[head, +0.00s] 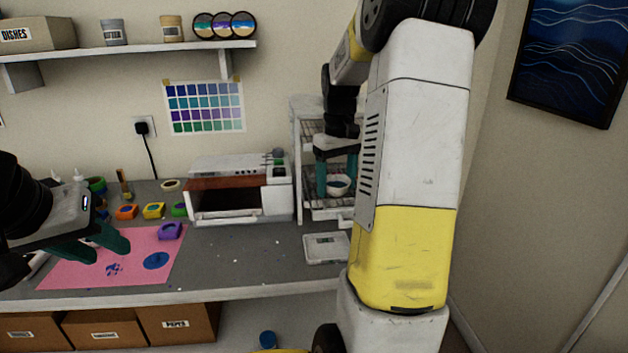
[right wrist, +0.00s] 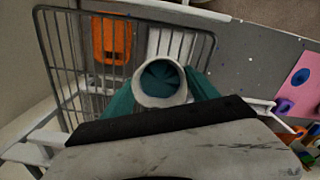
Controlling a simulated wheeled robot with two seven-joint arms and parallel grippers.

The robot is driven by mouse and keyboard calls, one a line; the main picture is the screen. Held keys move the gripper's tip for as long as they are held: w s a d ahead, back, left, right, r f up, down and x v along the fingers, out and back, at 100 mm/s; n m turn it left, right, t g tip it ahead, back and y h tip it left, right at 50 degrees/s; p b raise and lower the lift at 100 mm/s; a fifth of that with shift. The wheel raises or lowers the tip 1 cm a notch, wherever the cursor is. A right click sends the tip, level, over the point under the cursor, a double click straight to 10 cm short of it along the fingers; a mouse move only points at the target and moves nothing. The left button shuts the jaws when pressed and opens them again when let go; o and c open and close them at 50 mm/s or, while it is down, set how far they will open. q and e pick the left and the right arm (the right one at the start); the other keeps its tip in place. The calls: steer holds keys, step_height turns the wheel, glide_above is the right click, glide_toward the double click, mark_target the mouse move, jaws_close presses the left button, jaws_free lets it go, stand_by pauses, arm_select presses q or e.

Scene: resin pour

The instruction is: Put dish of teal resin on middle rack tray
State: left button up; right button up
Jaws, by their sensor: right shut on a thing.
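My right gripper (head: 337,178) is shut on a small white dish (head: 338,190) with teal resin inside. The dish is held upright within the white drying rack (head: 298,165), between wire trays. In the right wrist view the dish (right wrist: 160,103) sits between the teal fingers, over a wire tray (right wrist: 62,70). I cannot tell whether the dish touches the tray. My right arm hides much of the rack's right side. My left gripper (head: 108,245) is open and empty above the pink mat, at the left.
A white oven-like box (head: 238,207) stands left of the rack. A flat white scale (head: 326,248) lies in front of the rack. The pink mat (head: 65,272) and several coloured pots are at the left. An orange object (right wrist: 112,40) shows below the wire tray.

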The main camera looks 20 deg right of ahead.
steer(key=shift+f, duration=0.1)
steer(key=o, duration=1.4)
step_height(320, 180, up, 12)
steer(key=s+a+f+t+y, duration=0.1)
steer(key=s+a+f+t, duration=0.1)
steer(key=s+a, duration=0.6)
steer(key=s+a+f+m+t+y, duration=0.1)
steer(key=s+a+t, duration=0.3)
steer(key=s+a, duration=0.5)
steer(key=shift+s+a+f, duration=0.2)
steer(key=shift+s+f, duration=0.5)
steer(key=shift+s, duration=0.15)
